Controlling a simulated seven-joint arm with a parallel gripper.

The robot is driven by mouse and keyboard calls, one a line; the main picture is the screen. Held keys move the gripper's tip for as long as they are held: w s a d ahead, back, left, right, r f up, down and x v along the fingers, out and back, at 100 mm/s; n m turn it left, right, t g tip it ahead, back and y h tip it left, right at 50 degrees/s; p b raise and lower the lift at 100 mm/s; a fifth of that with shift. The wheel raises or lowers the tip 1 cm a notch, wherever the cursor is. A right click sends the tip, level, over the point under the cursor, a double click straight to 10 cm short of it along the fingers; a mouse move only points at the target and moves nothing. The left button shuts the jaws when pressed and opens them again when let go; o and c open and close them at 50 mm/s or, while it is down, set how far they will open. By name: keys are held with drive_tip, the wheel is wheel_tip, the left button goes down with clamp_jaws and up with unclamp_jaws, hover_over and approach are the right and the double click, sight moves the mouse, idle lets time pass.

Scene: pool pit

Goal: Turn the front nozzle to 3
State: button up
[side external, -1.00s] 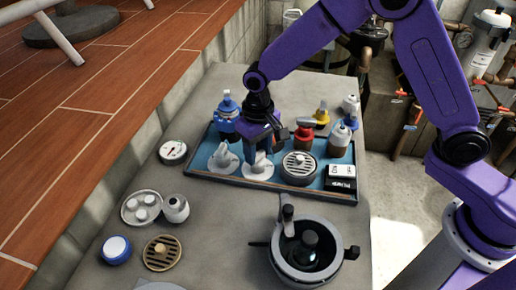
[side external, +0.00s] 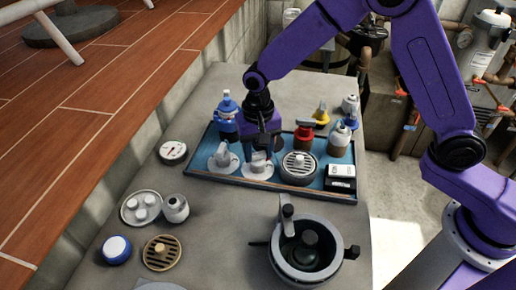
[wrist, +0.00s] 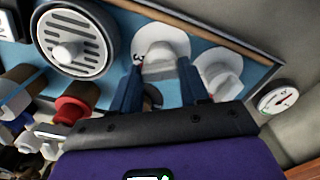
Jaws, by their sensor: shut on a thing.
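Two white nozzles on round white dials stand side by side on the blue tray (side external: 323,184). My gripper (side external: 260,152) is over the right-hand one in the side view, which I take as the front nozzle (side external: 258,168). In the wrist view my gripper (wrist: 159,78) has its two fingers on either side of this nozzle (wrist: 162,50), shut on it. A dark mark, apparently a 3, shows at the dial's left edge there. The other nozzle (side external: 222,157) stands free to the left; it also shows in the wrist view (wrist: 220,76). The fingers hide part of the held nozzle.
A round grey drain grate (side external: 299,167) sits close to the right of the held nozzle. A blue bottle (side external: 227,117), a red valve (side external: 304,136) and other bottles stand behind. A pressure gauge (side external: 173,151) lies left of the tray. A grey pot (side external: 306,252) stands in front.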

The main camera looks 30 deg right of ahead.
sight(258, 153)
drive_tip(key=shift+r, duration=0.1)
drive_tip(key=o, duration=1.1)
drive_tip(key=shift+c, duration=0.2)
wheel_tip(258, 153, up, 17)
drive_tip(key=shift+r, duration=0.2)
drive_tip(key=s+d+f+n, duration=0.3)
drive_tip(key=s+d+n, duration=0.4)
drive_tip(key=s, duration=0.7)
drive_tip(key=s+d+f+n, duration=0.3)
drive_tip(key=s+d+n, duration=0.5)
drive_tip(key=s+d, duration=0.4)
drive_tip(key=shift+s+f+n, duration=0.25)
drive_tip(key=shift+s+n, duration=0.05)
drive_tip(key=shift+s, duration=0.7)
